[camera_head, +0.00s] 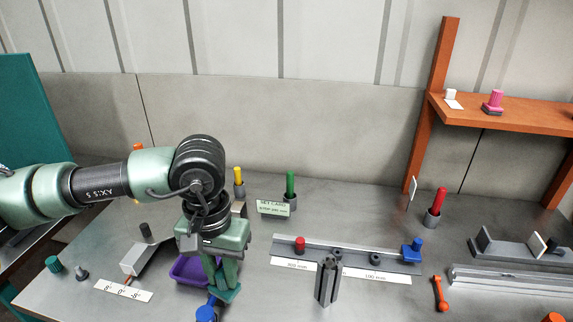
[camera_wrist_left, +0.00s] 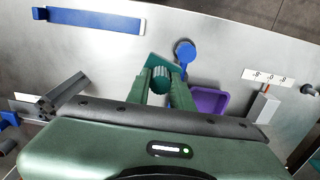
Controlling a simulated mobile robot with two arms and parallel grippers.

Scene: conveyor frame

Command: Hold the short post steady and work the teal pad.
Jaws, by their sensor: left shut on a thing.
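My left gripper (camera_head: 222,286) points down at the table near the front. In the left wrist view, its two green fingers (camera_wrist_left: 160,88) are shut on a short post (camera_wrist_left: 160,76), whose round, ribbed, dark green top shows between the tips. A flat teal pad (camera_wrist_left: 154,62) lies right at the fingertips, around or just behind the post. Its teal edge also shows below the fingers in the head view (camera_head: 229,295). The fingers hide most of the post in the head view. I cannot tell whether the pad and post are joined. My right gripper is not in view.
A purple tray (camera_head: 184,270) and a blue round-headed piece (camera_head: 206,313) are close beside the left gripper. A dark fluted upright (camera_head: 327,283) and a grey rail (camera_head: 345,252) with red and blue knobs stand to the right. A numbered card (camera_head: 123,290) lies left.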

